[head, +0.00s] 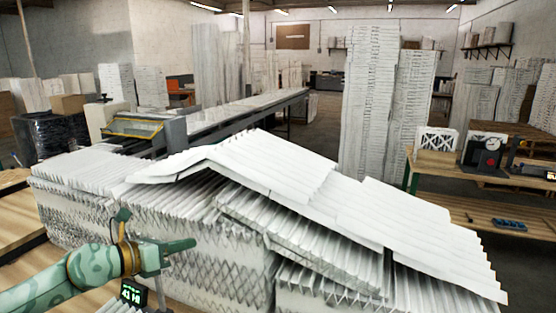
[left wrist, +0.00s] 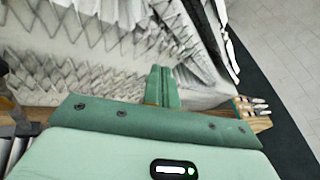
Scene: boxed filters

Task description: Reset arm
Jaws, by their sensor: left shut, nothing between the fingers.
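My left gripper (head: 178,250) is green and comes in from the lower left in the head view, in front of the stacked white filters. Its fingers are together and empty. In the left wrist view the closed green fingers (left wrist: 162,87) point toward the pleated filter stack (left wrist: 100,55). I cannot tell whether they touch it. My right gripper is not in view.
A big pile of white pleated filters (head: 250,165) fills the middle, with tilted sheets on top. A conveyor (head: 235,110) runs behind it. A wooden workbench (head: 470,180) stands at right. A small display (head: 133,293) is near my left arm.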

